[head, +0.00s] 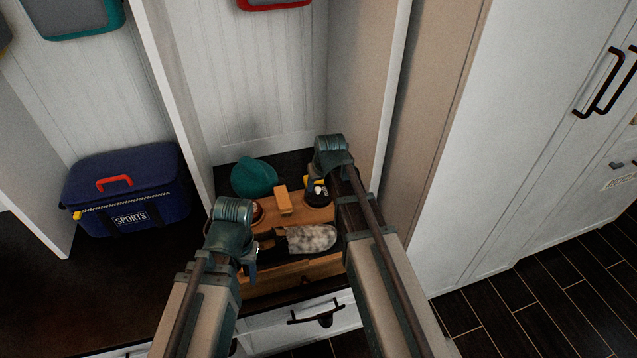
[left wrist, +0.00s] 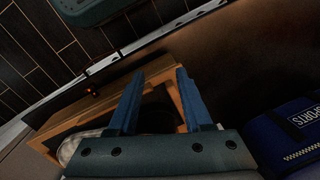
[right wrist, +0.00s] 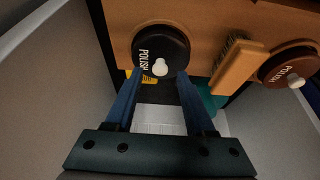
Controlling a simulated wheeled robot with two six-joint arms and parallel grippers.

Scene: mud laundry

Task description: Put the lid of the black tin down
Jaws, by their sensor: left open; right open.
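The black lid (right wrist: 160,46) with POLISH lettering and a white knob (right wrist: 160,67) lies flat in the right wrist view; the black tin shows in the head view (head: 320,201) at the right end of the wooden box. Whether the lid sits on the tin's body is hard to tell. My right gripper (right wrist: 158,73) is open, its fingertips on either side of the knob, apart from it. In the head view my right gripper (head: 319,184) is just above the tin. My left gripper (head: 256,248) is open and empty over the box's front left.
A teal hat (head: 255,177) lies behind. A divider wall (head: 362,100) stands close right. A blue sports bag (head: 130,190) is left; the bench before it is clear.

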